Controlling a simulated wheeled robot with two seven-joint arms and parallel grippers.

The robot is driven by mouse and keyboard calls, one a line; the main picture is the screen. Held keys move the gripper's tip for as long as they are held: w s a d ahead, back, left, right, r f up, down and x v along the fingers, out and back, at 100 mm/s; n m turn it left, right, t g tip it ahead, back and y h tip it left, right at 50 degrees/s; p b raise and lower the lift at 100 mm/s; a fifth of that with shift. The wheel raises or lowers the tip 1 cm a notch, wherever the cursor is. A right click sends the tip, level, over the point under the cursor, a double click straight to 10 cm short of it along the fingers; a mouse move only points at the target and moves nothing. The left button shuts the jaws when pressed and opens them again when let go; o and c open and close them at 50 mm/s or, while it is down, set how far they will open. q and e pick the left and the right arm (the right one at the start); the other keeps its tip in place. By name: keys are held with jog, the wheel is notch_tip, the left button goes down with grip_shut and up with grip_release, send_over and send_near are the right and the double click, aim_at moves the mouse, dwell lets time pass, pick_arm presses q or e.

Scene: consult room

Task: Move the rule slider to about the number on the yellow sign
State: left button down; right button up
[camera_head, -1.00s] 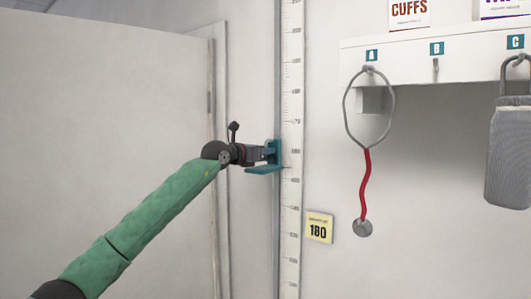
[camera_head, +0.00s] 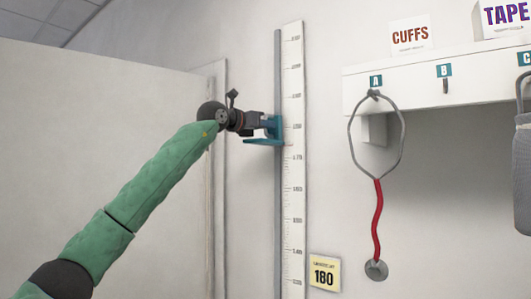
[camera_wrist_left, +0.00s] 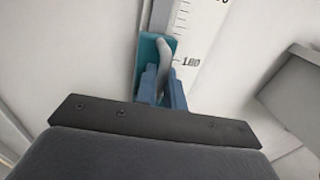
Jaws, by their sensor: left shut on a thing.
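The teal rule slider (camera_head: 262,140) sits on a tall white rule (camera_head: 294,185) fixed upright to the wall. My left gripper (camera_head: 266,123) reaches in from the left and is shut on the slider. In the left wrist view, the fingers (camera_wrist_left: 160,86) are against the teal slider (camera_wrist_left: 148,52), beside a rule mark (camera_wrist_left: 188,61) that seems to read 1.80. The slider's grip part is partly hidden by the fingers. The yellow sign (camera_head: 324,273) at the rule's lower right reads 180. My right gripper is not in view.
A white shelf rail (camera_head: 430,85) with hooks A, B and C is right of the rule. A stethoscope (camera_head: 377,215) with a red tube hangs from hook A. CUFFS (camera_head: 411,36) and TAPE (camera_head: 505,16) boxes stand on top. A pale panel (camera_head: 100,130) is at left.

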pick_arm(q)
notch_tip(320, 180, up, 5)
jog(key=shift+f, duration=0.1)
jog(key=shift+r+p, duration=0.35)
jog(key=shift+r, duration=0.4)
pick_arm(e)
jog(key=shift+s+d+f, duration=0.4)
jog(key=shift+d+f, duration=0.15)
pick_arm(q)
jog(key=c, duration=1.7)
grip_release()
jog(key=shift+o, duration=0.4)
jog(key=shift+w+f, duration=0.1)
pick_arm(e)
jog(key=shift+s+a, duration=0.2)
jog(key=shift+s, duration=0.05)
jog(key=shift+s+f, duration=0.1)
